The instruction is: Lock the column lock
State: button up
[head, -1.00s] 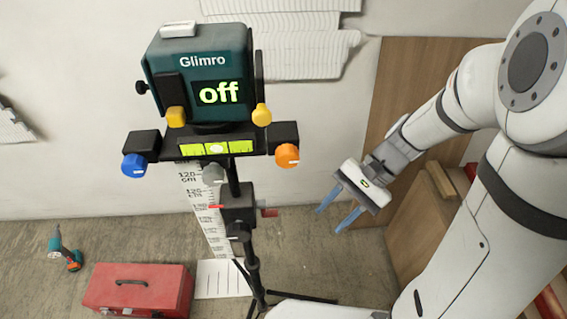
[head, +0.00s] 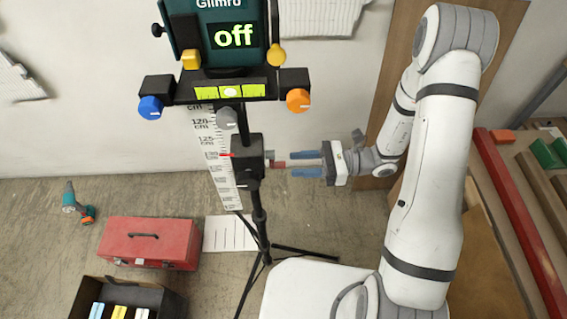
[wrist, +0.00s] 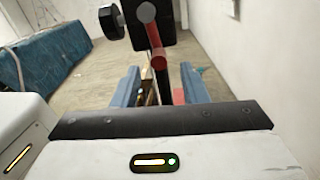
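The column lock is a short red lever on a grey pivot, on the right side of the black clamp block (head: 246,160) of the stand's column. In the head view the red lever (head: 279,163) points right, toward my gripper. The wrist view shows the lever (wrist: 157,50) hanging slightly tilted from its grey pivot (wrist: 146,12). My gripper (head: 291,164) is open and points left at the lever from the right. In the wrist view its blue fingers (wrist: 158,82) stand apart on either side of the lever's line. I see no clear contact.
The stand carries the Glimro device (head: 225,36), its screen reading "off", with blue (head: 150,107) and orange (head: 298,100) knobs below. A grey knob (head: 227,118) sits above the clamp. Tripod legs (head: 262,245), a red toolbox (head: 150,243) and an open black box (head: 125,295) are on the floor.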

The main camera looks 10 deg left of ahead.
aim_at(282, 165)
jog(key=x, duration=0.5)
jog(key=shift+p, duration=0.35)
jog(key=shift+s, duration=0.1)
grip_shut()
